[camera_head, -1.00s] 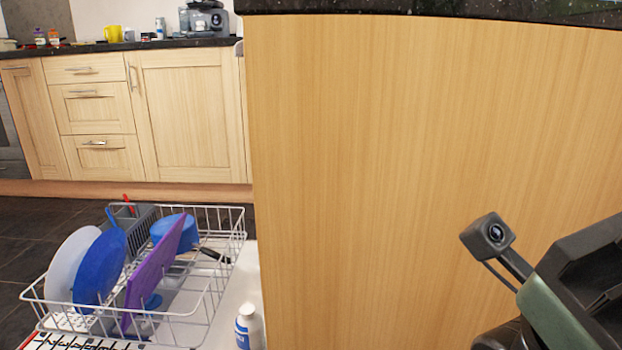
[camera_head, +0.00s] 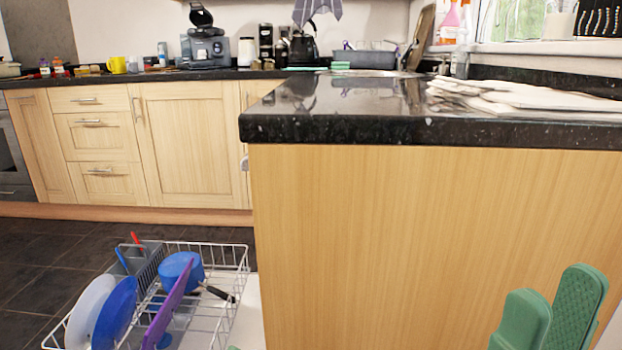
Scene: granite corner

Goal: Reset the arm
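My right gripper (camera_head: 555,300) is at the bottom right, in front of the light wood end panel (camera_head: 400,230). Its two green fingers point up, with their tips apart. I see nothing held between them. The rest of the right arm is below the picture. A small green sliver at the bottom edge, near the dish rack, may be a tip of my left gripper; the rest of that gripper is out of view.
A black granite counter (camera_head: 340,130) juts out above the panel, with a pile of pale sheets (camera_head: 520,97). A white wire dish rack (camera_head: 215,285) with plates and a blue pot (camera_head: 180,270) stands low at left. Dark tiled floor (camera_head: 50,265) lies clear beyond it.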

